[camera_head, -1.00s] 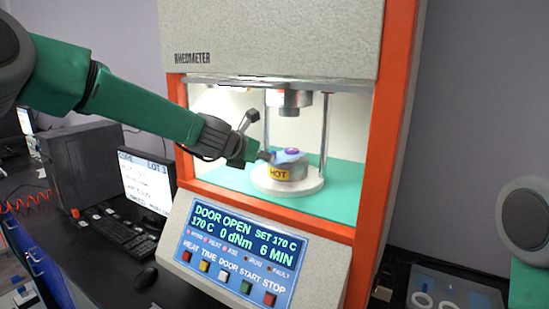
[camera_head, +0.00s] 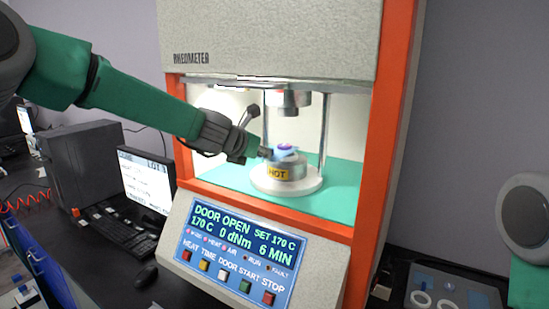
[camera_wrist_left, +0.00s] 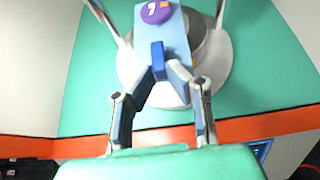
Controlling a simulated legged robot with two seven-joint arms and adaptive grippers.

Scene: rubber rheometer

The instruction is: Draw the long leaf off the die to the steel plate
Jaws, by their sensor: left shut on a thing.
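The long leaf (camera_wrist_left: 175,38) is a pale blue strip with a purple disc (camera_wrist_left: 156,11) on it. My left gripper (camera_wrist_left: 158,72) is shut on the leaf's near end, at a darker blue tab. In the head view the leaf (camera_head: 279,154) is at the top of the round steel die (camera_head: 297,172), which carries a yellow HOT label. The leaf appears slightly raised above the die; the exact gap is hard to see. My left gripper (camera_head: 264,153) reaches in from the left through the open front. I cannot clearly identify the steel plate. My right gripper is out of view.
The rheometer's orange frame (camera_head: 365,130) and two posts bound the chamber. The upper die (camera_head: 289,100) hangs above. A teal floor (camera_head: 343,180) surrounds the white base. A control panel (camera_head: 233,250) is below. A dark tray with white rings (camera_head: 408,293) is lower right.

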